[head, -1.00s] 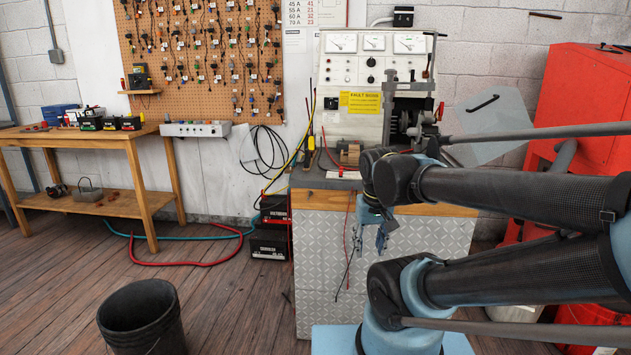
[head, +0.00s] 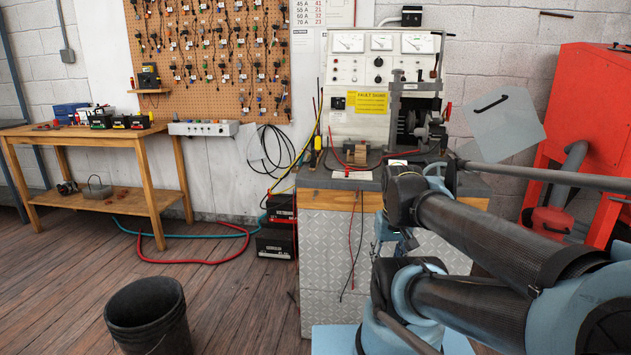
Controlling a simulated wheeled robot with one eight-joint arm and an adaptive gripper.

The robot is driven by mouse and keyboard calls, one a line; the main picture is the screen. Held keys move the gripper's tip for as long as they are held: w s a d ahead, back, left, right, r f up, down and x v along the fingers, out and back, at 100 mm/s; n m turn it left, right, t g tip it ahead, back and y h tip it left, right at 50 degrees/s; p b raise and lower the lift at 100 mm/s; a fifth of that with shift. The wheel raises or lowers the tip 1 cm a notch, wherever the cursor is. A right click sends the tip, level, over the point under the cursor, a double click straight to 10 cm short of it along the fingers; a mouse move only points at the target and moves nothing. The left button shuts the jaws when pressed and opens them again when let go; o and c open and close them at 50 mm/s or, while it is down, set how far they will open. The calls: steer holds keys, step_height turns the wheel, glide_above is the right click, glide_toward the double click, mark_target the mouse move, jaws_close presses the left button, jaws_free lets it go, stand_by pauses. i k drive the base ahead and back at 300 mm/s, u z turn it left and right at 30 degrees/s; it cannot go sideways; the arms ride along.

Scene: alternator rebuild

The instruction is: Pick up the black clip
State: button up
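I cannot make out the black clip for certain. A thin black lead (head: 352,249) hangs down the metal-clad front of the test bench (head: 325,243), and its low end is too small to tell whether it carries a clip. A red lead (head: 351,236) hangs beside it. My gripper (head: 405,242) is in front of the bench, right of the leads and apart from them. It is mostly hidden by my arm, and its fingers do not show clearly.
A black bucket (head: 150,315) stands on the floor at front left. A wooden table (head: 85,142) with boxed items is at left. Batteries (head: 275,241) sit left of the bench, and hoses (head: 187,258) cross the floor. A red cabinet (head: 580,115) is at right.

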mark_target(444, 137)
steer(key=k, duration=1.3)
steer(key=z, duration=0.4)
steer(key=i, duration=0.55)
steer(key=z, duration=0.45)
steer(key=i, duration=1.45)
steer(key=u, duration=0.6)
